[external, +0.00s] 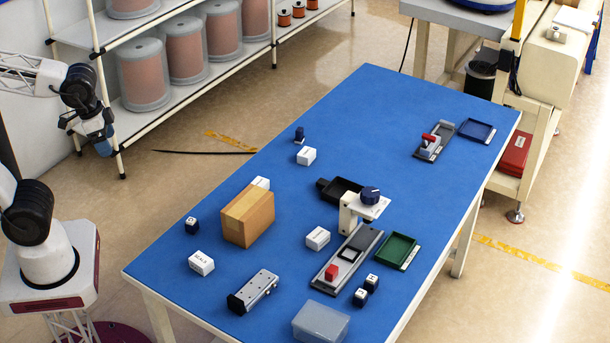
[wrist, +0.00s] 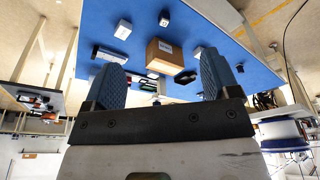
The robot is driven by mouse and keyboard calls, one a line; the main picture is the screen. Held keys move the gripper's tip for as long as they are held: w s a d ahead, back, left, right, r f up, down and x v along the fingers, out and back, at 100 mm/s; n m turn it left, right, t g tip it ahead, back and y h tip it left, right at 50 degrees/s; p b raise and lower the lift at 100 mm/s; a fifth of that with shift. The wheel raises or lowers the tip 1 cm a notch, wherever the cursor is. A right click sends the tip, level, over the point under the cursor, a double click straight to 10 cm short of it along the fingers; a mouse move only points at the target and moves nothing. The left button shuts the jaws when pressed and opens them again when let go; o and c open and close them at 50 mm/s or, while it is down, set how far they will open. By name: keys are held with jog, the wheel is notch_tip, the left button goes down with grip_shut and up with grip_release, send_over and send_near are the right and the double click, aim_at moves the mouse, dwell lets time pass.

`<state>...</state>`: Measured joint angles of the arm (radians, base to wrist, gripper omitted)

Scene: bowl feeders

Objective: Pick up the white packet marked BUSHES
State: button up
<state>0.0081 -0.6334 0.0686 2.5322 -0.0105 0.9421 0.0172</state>
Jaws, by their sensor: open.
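Several white packets lie on the blue table. One marked SEALS (external: 201,263) is at the near left; it also shows in the wrist view (wrist: 123,29). The others are a packet partly hidden behind the cardboard box (external: 261,183), a packet farther back (external: 306,156), and a packet right of the box (external: 317,238). Their print is too small to read, so I cannot tell which says BUSHES. My gripper (external: 88,130) is open and empty, off the table's left side, away from all packets. Its two blue fingers spread wide in the wrist view (wrist: 158,80).
A cardboard box (external: 247,216) stands among the packets. A dark cube (external: 192,225), a metal block (external: 254,291), a clear bin (external: 320,322) and a fixture with a dark knob (external: 370,195) are nearby. Shelving (external: 120,110) stands beside my gripper. The table's far middle is clear.

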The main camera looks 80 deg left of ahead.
dwell(0.3)
jog(key=w+d+f+m+y, duration=0.1)
jog(key=w+f+m+y, duration=0.3)
jog(key=w, duration=0.6)
jog(key=w+f+m+y, duration=0.2)
jog(key=w+m, duration=0.3)
jog(key=w, duration=0.4)
jog(key=w+d+f+m+y, duration=0.1)
jog(key=w+f+m+y, duration=0.3)
jog(key=w, duration=0.6)
jog(key=m+t+h, duration=0.1)
jog(key=m+t, duration=0.7)
jog(key=m, duration=0.7)
send_near(312, 242)
jog(key=x, duration=0.2)
jog(key=shift+w+a, duration=0.25)
jog(key=shift+a, duration=0.05)
jog(key=shift+w+a, duration=0.1)
jog(key=shift+x, duration=1.2)
jog(key=shift+f, duration=0.1)
